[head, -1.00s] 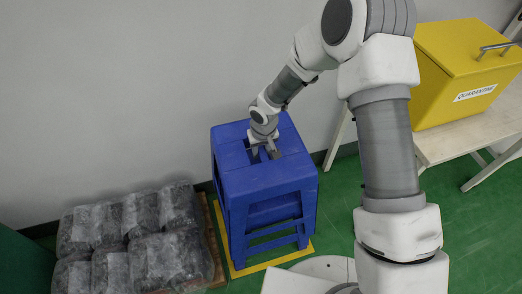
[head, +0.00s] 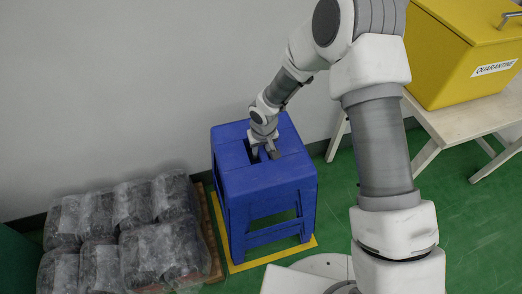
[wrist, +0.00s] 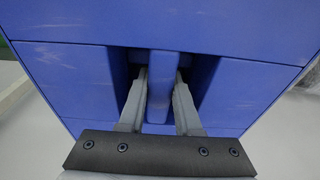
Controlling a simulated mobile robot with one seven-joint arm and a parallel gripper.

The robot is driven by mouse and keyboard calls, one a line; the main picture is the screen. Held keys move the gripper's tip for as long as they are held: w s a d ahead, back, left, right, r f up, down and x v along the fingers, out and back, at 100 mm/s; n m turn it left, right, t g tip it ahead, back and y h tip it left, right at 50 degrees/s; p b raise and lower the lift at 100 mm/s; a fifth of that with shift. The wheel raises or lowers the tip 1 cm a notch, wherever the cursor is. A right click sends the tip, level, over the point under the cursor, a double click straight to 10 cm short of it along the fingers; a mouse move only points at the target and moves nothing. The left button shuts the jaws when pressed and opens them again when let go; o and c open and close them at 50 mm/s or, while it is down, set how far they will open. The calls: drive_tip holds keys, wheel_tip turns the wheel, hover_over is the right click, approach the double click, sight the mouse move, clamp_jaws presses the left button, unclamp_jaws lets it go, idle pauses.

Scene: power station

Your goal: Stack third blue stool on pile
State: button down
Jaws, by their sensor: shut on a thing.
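A blue stool (head: 288,168) stands upright inside a yellow floor outline against the wall in the head view. Its seat has two slots with a bar between them. My gripper (head: 264,152) reaches down into the seat slots from above. In the wrist view my gripper (wrist: 160,103) has one finger on each side of the blue bar (wrist: 163,78) and is shut on it. The seat top (wrist: 230,35) fills most of that view. Whether other stools are nested beneath this one cannot be told clearly, since its sides cover the inside.
Clear-wrapped dark bags (head: 125,225) lie on a wooden pallet close to the left of the stool. A yellow quarantine box (head: 455,60) sits on a pale bench (head: 470,118) at the right. The yellow floor outline (head: 275,257) shows around the stool's base. Green floor is free between stool and bench.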

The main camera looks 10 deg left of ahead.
drive_tip(key=shift+w+f, duration=0.1)
drive_tip(key=shift+f, duration=0.1)
drive_tip(key=c, duration=0.5)
unclamp_jaws()
drive_tip(key=shift+f, duration=0.15)
drive_tip(key=r+p, duration=0.1)
drive_tip(key=r, duration=0.4)
drive_tip(key=s+d+r+p, duration=0.1)
drive_tip(key=r+p, duration=0.1)
drive_tip(key=r, duration=0.4)
drive_tip(key=s+r+p, duration=0.1)
drive_tip(key=r+p, duration=0.1)
drive_tip(key=r, duration=0.4)
drive_tip(key=shift+s+d+r, duration=0.2)
drive_tip(key=shift+r, duration=0.05)
